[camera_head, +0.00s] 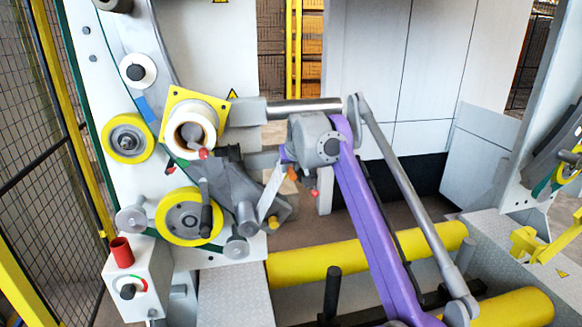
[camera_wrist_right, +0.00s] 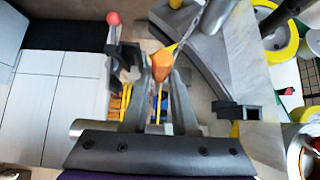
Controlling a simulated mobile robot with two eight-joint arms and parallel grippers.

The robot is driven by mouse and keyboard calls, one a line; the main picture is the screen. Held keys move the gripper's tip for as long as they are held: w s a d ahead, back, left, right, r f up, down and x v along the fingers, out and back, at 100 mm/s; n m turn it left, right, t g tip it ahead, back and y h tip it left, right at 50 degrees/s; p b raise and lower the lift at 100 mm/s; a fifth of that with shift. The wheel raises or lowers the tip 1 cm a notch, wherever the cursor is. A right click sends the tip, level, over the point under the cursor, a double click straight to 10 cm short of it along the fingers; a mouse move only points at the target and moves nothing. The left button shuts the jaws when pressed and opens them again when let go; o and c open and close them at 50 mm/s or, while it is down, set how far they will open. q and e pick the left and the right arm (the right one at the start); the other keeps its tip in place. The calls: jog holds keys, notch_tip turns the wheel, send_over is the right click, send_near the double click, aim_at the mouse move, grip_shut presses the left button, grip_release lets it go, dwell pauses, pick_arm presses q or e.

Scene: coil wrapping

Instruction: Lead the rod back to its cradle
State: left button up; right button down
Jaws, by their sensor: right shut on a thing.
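My right gripper (camera_wrist_right: 160,72) is shut on the orange end of a thin piece, which I take to be the rod (camera_wrist_right: 161,60). In the head view the orange end (camera_head: 293,174) shows just below my grey wrist, and a pale narrow strip (camera_head: 270,191) slants down and left from it. The strip passes in front of the dark grey machine arm; I cannot tell whether they touch. My fingers are mostly hidden behind the wrist in the head view. I cannot make out which part is the cradle. My left gripper is not in view.
The machine panel (camera_head: 100,62) with yellow rollers (camera_head: 190,217) and a white coil (camera_head: 190,132) stands at left. A red-topped control box (camera_head: 130,280) is at lower left. Yellow cylinders (camera_head: 345,262) lie low in front. A red ball knob (camera_wrist_right: 113,18) stands close beside my gripper.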

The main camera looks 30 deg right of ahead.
jog(key=shift+a+f+b, duration=0.25)
jog(key=shift+f+b, duration=0.15)
jog(key=shift+f, duration=0.3)
jog(key=shift+a+f+b, duration=0.25)
jog(key=shift+f+b, duration=0.1)
jog(key=shift+f, duration=0.35)
notch_tip(320, 180, down, 6)
jog(key=a+b, duration=0.2)
jog(key=b, duration=0.1)
jog(key=shift+w+a+f, duration=0.15)
jog(key=shift+w+a, duration=0.05)
jog(key=shift+w, duration=0.15)
jog(key=shift+f, duration=0.1)
jog(key=w+a+f+b, duration=0.1)
jog(key=a+f+b, duration=0.3)
jog(key=f, duration=0.7)
jog(key=shift+b, duration=0.55)
jog(key=shift+r+p, duration=0.1)
jog(key=shift+p, duration=0.2)
dwell(0.5)
